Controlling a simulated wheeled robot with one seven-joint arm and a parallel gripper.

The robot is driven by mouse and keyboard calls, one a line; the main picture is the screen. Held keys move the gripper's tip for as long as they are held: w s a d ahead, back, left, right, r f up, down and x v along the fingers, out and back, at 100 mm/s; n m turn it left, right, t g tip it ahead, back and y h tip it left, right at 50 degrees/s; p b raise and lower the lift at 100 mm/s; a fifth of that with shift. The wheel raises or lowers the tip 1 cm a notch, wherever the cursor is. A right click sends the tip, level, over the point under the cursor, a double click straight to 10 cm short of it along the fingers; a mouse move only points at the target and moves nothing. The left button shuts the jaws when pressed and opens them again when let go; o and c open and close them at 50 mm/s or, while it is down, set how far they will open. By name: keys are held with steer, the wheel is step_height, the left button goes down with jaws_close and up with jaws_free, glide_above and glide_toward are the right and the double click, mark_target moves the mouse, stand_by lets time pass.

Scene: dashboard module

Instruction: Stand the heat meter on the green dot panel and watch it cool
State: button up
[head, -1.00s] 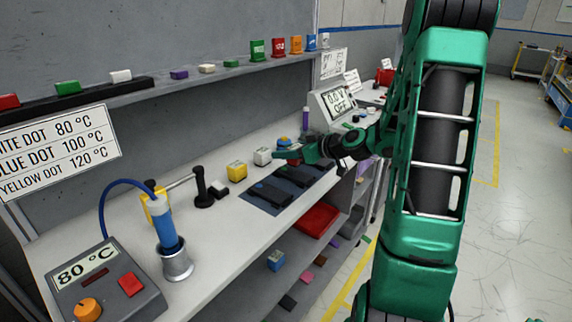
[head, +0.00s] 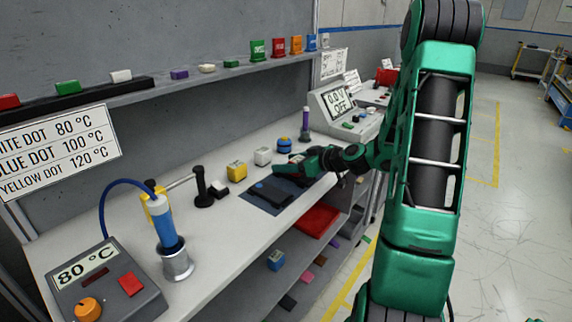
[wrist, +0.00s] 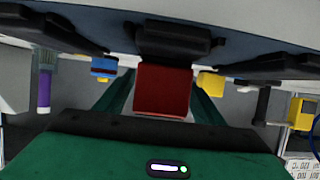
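My gripper (head: 283,169) is low over the right part of the dark panels (head: 265,200) on the bench. In the wrist view a red block (wrist: 163,90) sits between my two fingers, which flank it closely on both sides. It looks held. It may be the heat meter, but I see no label or reading on it. In the head view it is mostly hidden by the gripper. The left dark panel shows a blue dot (head: 261,185). I cannot make out a green dot; my gripper covers part of the right panel. Contact with the panel is unclear.
A black stand (head: 201,188) and an 80 °C heater unit (head: 105,285) are to the left. A red tray (head: 316,221) lies below.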

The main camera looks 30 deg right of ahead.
steer(key=shift+r, duration=0.15)
steer(key=v, duration=1)
steer(key=shift+s+d+r, duration=0.1)
steer(key=shift+s+d, duration=0.05)
steer(key=shift+s, duration=0.2)
steer(key=shift+s+r, duration=0.2)
steer(key=shift+s, duration=0.25)
steer(key=a+g, duration=0.1)
steer(key=s+a+f+g, duration=0.1)
steer(key=a, duration=0.1)
steer(key=s+a+f+g, duration=0.1)
steer(key=shift+s+a+f, duration=0.15)
steer(key=shift+s+a, duration=0.1)
steer(key=shift+a, duration=0.1)
steer(key=s+a+r+m+g+h, duration=0.1)
steer(key=s+m+g, duration=0.4)
steer(key=s, duration=0.8)
steer(key=s+a+r+m+g+h, duration=0.1)
steer(key=s+a+m+g+h, duration=0.2)
steer(key=s, duration=1)
steer(key=shift+s+m+g, duration=0.2)
steer(key=shift+m+g, duration=0.7)
steer(key=shift+m, duration=0.3)
steer(key=shift+r, duration=0.1)
